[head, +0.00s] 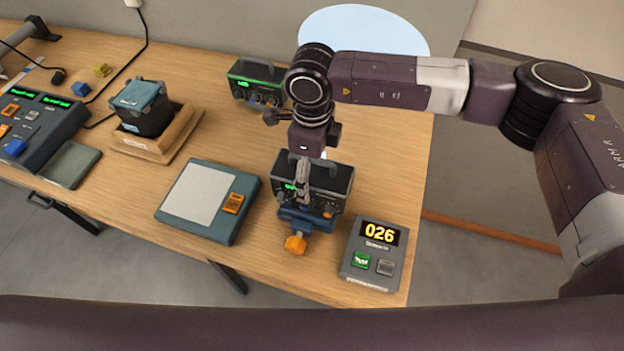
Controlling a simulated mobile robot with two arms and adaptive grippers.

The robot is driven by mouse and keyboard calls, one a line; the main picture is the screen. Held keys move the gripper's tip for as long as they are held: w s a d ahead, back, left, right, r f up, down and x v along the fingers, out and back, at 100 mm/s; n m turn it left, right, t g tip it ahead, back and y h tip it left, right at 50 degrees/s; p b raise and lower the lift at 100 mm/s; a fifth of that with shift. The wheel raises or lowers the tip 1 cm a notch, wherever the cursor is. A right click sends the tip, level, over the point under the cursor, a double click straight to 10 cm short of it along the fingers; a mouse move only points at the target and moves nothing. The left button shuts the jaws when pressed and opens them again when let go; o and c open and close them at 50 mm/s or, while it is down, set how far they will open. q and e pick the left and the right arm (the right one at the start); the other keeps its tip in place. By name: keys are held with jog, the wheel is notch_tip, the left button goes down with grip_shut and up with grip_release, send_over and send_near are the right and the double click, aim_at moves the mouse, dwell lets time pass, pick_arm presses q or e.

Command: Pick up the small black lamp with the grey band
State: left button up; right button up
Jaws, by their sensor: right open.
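My right gripper (303,187) reaches down from above at the middle of the table, open. Its fingers overlap the front of a black box-shaped unit (333,178) with a grey edge and a small green display. I cannot tell whether they touch it. A similar black unit (262,72) with a green display stands farther back, partly behind my right arm. I cannot make out for certain which thing is the small black lamp with the grey band. My left gripper is not in view.
A blue clamp-like part with an orange knob (295,243) sits in front of the nearer unit. A grey box reading 026 (371,255) is near the front right edge. A blue-grey pad (200,192), a wooden tray (183,135) holding a black bin, and a fader console (40,128) lie left.

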jog(key=shift+f, duration=0.4)
jog(key=shift+s, duration=0.1)
jog(key=shift+c, duration=0.4)
jog(key=c, duration=2.1)
jog(key=shift+w+r, duration=0.15)
jog(key=shift+w, duration=0.05)
grip_shut()
